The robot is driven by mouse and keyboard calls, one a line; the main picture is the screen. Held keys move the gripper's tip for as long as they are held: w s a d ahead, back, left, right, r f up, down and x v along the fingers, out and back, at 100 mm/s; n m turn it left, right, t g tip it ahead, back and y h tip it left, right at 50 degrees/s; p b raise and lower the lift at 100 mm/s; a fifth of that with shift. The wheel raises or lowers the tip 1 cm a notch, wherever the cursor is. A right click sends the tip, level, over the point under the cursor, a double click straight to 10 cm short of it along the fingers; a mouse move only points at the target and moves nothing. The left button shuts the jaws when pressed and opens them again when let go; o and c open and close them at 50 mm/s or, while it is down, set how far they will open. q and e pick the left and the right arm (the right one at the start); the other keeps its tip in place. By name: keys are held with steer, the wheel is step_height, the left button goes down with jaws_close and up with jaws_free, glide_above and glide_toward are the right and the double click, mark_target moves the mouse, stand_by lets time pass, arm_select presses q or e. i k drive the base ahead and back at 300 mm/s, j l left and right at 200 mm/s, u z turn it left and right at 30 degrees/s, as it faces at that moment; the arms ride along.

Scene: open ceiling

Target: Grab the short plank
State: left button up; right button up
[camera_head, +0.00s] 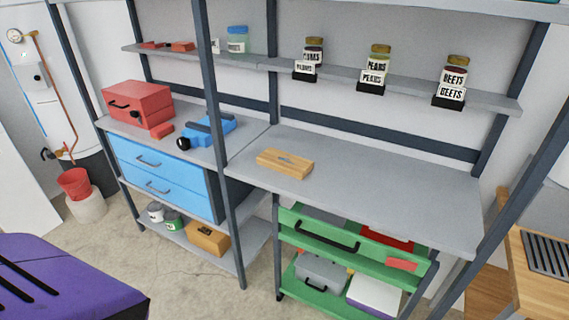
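A short wooden plank (284,163) lies flat on the grey workbench top (390,195), near the left part of the right-hand section. It has a light wood colour and a small greyish mark or fitting on its upper face. Nothing touches it and it is fully visible. Neither of my grippers shows in the head view.
A red toolbox (138,103) and a blue tool (208,132) stand on the bench's left section. A dark upright post (223,160) rises left of the plank. Jars line the shelf (410,92) above. A green cart (345,249) sits below. The bench right of the plank is clear.

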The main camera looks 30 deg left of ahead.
mark_target(298, 167)
steer(key=j+z, duration=0.3)
steer(key=z, duration=0.2)
steer(key=j+z, duration=0.45)
steer(key=k+j+z, duration=0.15)
steer(key=j, duration=0.15)
steer(key=j+z, duration=0.1)
steer(key=j, duration=0.25)
steer(key=k+j+z, duration=0.15)
steer(key=j, duration=0.15)
steer(key=k+j, duration=0.15)
steer(key=j, duration=0.2)
steer(key=k+j+z, duration=0.1)
steer(key=j, duration=0.25)
steer(key=k+j, duration=0.15)
steer(key=j, duration=0.2)
